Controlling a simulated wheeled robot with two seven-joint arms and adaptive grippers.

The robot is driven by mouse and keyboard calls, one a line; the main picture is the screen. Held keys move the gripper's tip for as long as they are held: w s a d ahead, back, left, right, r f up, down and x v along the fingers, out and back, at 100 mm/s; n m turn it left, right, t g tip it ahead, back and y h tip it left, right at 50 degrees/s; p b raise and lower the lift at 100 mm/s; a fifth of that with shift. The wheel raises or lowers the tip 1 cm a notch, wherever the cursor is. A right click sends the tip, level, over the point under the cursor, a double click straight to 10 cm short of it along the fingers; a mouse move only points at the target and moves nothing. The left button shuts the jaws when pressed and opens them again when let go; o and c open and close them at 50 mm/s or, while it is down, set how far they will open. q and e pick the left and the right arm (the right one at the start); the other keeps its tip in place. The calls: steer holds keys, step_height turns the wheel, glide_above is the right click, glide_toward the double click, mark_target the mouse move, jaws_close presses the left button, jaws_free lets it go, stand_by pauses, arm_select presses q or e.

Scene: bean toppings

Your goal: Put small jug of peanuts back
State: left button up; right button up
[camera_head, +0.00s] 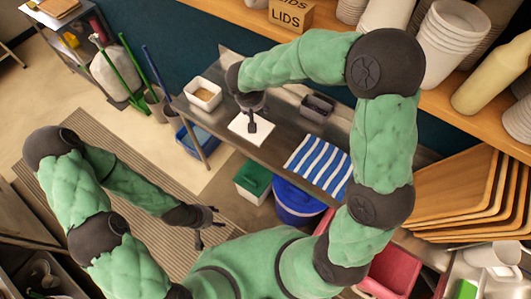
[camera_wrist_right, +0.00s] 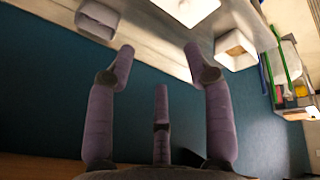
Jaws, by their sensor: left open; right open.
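No jug that I can clearly make out as the peanut jug is in view. A white square tub (camera_head: 204,95) with tan contents stands at the counter's left end; it also shows in the right wrist view (camera_wrist_right: 235,48). I cannot tell if the contents are peanuts. My left gripper (camera_head: 212,230) is open and empty, low, away from the counter.
A grey container (camera_head: 317,104) stands at the back of the counter, with a blue-striped cloth (camera_head: 318,165) in front. A shelf above holds stacked cups and a LIDS box (camera_head: 291,14). Wooden trays (camera_head: 455,195) and a white jug-like vessel (camera_head: 493,255) are at right.

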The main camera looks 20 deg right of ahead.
steer(key=s+a+f+m+g+y, duration=0.1)
steer(key=s+a+f+m+y, duration=0.1)
steer(key=s+f, duration=1)
steer(key=s+a+f+m+g+y, duration=0.2)
steer(key=s+f+m+y, duration=0.1)
steer(key=s+f, duration=0.9)
step_height(320, 180, down, 4)
steer(key=shift+r+m+y, duration=0.25)
steer(key=shift+m+y, duration=0.05)
steer(key=shift+y, duration=0.4)
